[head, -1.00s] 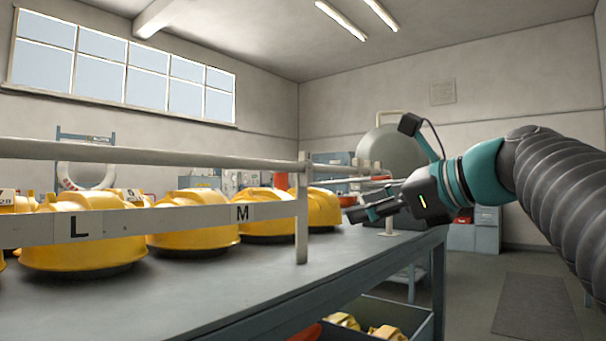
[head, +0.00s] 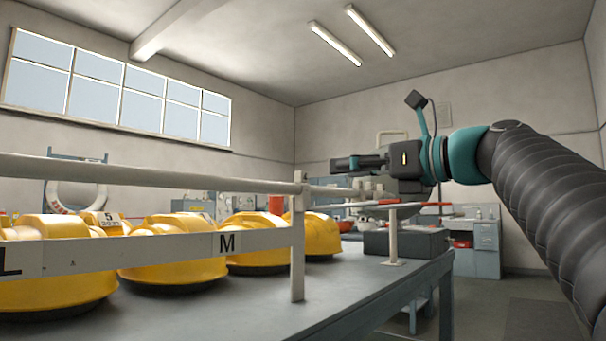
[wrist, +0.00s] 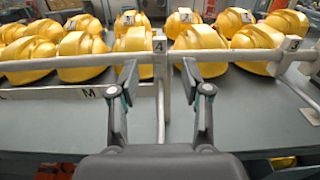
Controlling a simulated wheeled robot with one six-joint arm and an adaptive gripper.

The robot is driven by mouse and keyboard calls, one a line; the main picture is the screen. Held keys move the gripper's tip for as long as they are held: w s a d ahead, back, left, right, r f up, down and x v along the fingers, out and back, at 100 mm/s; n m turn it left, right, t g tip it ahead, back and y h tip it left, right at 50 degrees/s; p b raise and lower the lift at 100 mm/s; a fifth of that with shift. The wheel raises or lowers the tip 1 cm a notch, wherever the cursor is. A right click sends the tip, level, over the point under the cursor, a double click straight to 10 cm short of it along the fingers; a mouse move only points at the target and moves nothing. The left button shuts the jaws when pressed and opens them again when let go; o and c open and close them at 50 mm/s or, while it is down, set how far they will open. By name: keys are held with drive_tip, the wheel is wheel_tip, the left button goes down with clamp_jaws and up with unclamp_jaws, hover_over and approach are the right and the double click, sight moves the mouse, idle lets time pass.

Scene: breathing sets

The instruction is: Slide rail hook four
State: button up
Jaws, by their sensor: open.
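A pale metal rail (head: 130,172) runs above the bench; it also crosses the wrist view (wrist: 60,64). A plate marked 4 (wrist: 159,45) stands at the rail in the middle of the wrist view, above a pale upright (wrist: 161,110). I cannot tell whether that upright is the hook or a rail post. My gripper (wrist: 160,75) is open and empty, its two fingers either side of the marked plate's line. In the head view my gripper (head: 345,163) is roughly level, near the rail's right end. Contact cannot be told.
Several yellow helmets (head: 175,260) stand on the grey bench (head: 210,315) behind the rail. A label strip marked M (head: 229,243) hangs below the rail. Another plate marked 3 (wrist: 294,42) is at the right. A dark box (head: 405,243) sits near the bench's right end.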

sight(302, 172)
drive_tip(key=x, duration=1)
drive_tip(key=shift+w+a, duration=0.2)
drive_tip(key=shift+a, duration=0.1)
clamp_jaws()
